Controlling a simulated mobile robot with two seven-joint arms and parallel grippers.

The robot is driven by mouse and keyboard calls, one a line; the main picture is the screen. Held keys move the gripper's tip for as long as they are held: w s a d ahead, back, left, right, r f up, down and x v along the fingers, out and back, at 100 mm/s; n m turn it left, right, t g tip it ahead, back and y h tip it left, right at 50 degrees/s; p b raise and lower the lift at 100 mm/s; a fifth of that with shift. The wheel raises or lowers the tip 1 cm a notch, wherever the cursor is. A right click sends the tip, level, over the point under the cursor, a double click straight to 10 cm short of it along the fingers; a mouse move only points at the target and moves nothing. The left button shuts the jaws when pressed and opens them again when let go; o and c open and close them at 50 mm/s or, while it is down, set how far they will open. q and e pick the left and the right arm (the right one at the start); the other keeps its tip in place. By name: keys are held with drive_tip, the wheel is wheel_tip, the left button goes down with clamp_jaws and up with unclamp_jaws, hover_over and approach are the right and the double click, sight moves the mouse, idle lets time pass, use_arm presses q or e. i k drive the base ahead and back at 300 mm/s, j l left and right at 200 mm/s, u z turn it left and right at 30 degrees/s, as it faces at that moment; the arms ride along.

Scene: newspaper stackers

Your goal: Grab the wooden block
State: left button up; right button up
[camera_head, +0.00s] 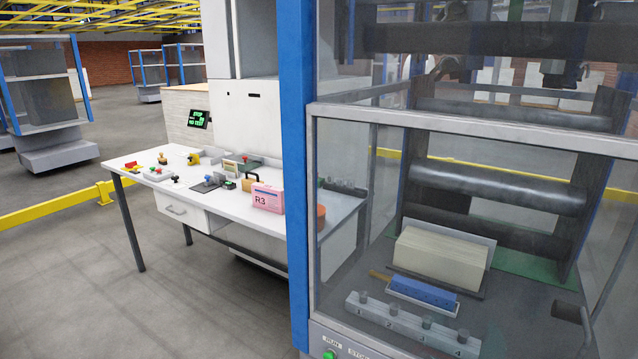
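No gripper of mine shows in the head view. A small tan, wood-coloured block (250,182) stands on the white table (150,190), just behind and left of a pink box marked R3 (267,198). The pink box may hide part of it. It is too small to tell for sure that it is the wooden block. A larger cream block (440,258), possibly a paper stack, sits inside the clear-walled machine (310,180) at the right; its material is unclear.
Several small coloured items lie on the table's left half. A drawer (183,211) hangs below the top. Inside the machine are a blue block (423,292) and a grey strip with pegs (408,327). A yellow floor rail (60,202) runs at left; the near-left floor is free.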

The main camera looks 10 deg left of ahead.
sight(246, 182)
drive_tip(key=i+j+z, duration=0.2)
drive_tip(key=j+z, duration=0.15)
drive_tip(key=i+j+z, duration=0.15)
drive_tip(key=j+z, duration=0.55)
drive_tip(key=j, duration=0.2)
drive_tip(key=i+j+z, duration=0.1)
drive_tip(key=j+z, duration=0.25)
drive_tip(key=j, duration=0.15)
drive_tip(key=j+z, duration=0.1)
drive_tip(key=j, duration=0.65)
drive_tip(key=k+j+z, duration=0.1)
drive_tip(key=j, duration=0.65)
drive_tip(key=j+z, duration=0.15)
drive_tip(key=j, duration=0.6)
drive_tip(key=k, duration=0.05)
